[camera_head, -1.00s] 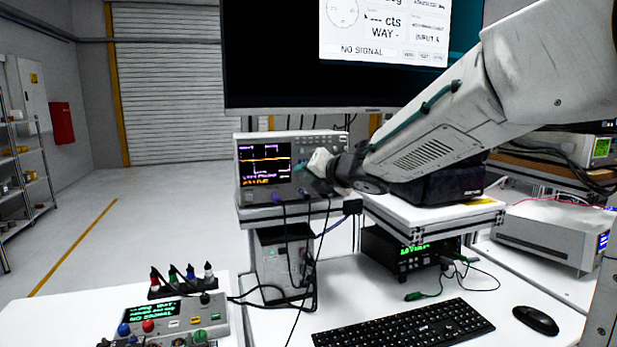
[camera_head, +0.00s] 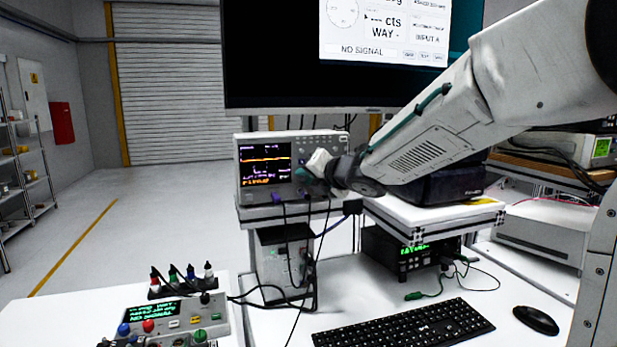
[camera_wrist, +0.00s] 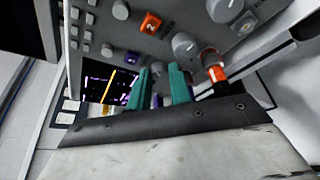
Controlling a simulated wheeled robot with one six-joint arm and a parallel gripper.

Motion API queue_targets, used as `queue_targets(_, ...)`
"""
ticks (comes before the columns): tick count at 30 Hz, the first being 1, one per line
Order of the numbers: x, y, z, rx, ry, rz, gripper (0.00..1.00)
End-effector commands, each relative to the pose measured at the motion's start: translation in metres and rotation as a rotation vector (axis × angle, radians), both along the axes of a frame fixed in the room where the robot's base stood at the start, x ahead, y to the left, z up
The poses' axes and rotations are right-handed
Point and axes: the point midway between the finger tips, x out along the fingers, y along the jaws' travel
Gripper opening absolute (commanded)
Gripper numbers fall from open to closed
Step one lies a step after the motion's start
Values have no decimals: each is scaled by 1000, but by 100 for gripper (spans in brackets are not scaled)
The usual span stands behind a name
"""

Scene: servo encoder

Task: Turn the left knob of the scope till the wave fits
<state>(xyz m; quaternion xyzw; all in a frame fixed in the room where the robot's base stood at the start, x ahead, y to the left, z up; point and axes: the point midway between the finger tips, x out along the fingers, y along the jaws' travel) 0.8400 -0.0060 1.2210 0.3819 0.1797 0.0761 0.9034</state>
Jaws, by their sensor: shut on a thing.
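The scope (camera_head: 243,160) is a grey box on a shelf left of my arm. Its dark screen (camera_head: 265,165) shows an orange line with purple marks and text below it. In the wrist view the screen (camera_wrist: 98,88) is partly hidden and turned on its side. My gripper (camera_head: 308,172) is at the scope's front panel, just right of the screen. Its teal fingers (camera_wrist: 160,80) are shut on a knob that they and the wrist mostly hide. A bare grey knob (camera_wrist: 184,46) is beyond the fingertips.
A large monitor (camera_head: 290,70) reading NO SIGNAL hangs above. Cables hang from the scope's lower front. An orange-banded connector (camera_wrist: 212,66) is plugged in close to the fingers. A control box (camera_head: 215,312), keyboard (camera_head: 405,325) and mouse (camera_head: 536,319) are on the white table below.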

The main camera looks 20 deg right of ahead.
Motion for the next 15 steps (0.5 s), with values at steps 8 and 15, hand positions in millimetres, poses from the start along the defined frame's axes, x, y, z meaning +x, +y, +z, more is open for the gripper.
queue_targets(8, 0, -2, -2, 185, 2, -1, 0)
queue_targets(15, 0, -3, -3, 334, 0, -1, 0)
